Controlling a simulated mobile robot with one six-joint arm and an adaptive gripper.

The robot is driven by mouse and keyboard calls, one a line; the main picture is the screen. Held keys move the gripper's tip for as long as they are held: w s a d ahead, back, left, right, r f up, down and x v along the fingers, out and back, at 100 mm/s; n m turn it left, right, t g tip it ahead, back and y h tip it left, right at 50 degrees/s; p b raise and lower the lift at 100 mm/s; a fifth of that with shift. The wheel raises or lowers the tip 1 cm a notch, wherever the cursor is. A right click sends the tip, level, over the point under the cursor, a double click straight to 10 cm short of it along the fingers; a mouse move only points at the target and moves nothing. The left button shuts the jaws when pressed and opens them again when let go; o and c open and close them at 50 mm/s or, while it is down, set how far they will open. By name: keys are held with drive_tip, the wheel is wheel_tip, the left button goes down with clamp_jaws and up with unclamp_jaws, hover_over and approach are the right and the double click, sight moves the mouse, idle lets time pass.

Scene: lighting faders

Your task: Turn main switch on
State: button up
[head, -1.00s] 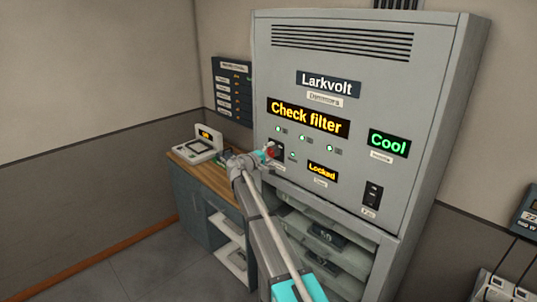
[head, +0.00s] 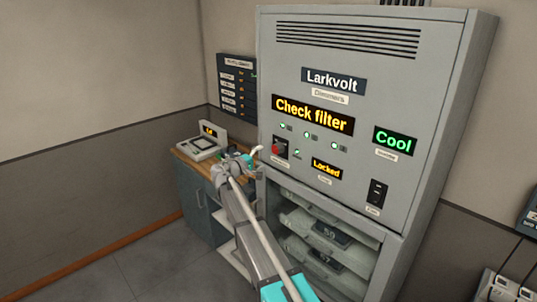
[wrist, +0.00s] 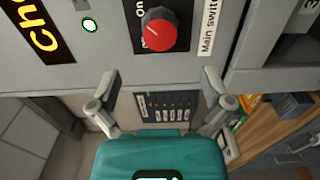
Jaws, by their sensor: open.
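The main switch is a red round knob (head: 279,148) on a dark plate at the lower left of the grey dimmer cabinet (head: 420,75). In the wrist view the red knob (wrist: 159,29) is at the top centre, beside a "Main switch" label (wrist: 208,28) and an "On" marking. A pale pointer line on the knob points up and left, toward "On". My gripper (wrist: 158,82) is open and empty, its fingers spread below the knob and apart from it. In the head view my gripper (head: 255,156) is left of the knob.
The cabinet shows "Check filter" (head: 312,115), "Locked" (head: 327,169) and "Cool" (head: 395,140) displays and several green lamps. A black rocker switch (head: 377,193) is at the right. A desk with a console (head: 203,147) stands left, under a wall board (head: 237,85).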

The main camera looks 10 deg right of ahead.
drive_tip(key=shift+v, duration=1.7)
drive_tip(key=s+d+f+m+g+y+b, duration=0.2)
drive_tip(key=s+d+f+g+y, duration=0.15)
drive_tip(key=s+d+f, duration=0.4)
drive_tip(key=s+d+f+m+g+y+b, duration=0.15)
drive_tip(key=s+d+f+g, duration=0.25)
drive_tip(key=s+f, duration=0.5)
drive_tip(key=s+a+f+m+g+y+b, duration=0.1)
drive_tip(key=s+f+y, duration=0.3)
drive_tip(key=s, duration=0.7)
drive_tip(key=s+a+f+m+g+y+b, duration=0.1)
drive_tip(key=s+f+y, duration=0.3)
drive_tip(key=s, duration=0.6)
drive_tip(key=shift+s+a+f+m+g+y+b, duration=0.35)
drive_tip(key=shift+m+g+y+b, duration=0.2)
drive_tip(key=shift+m+y, duration=0.25)
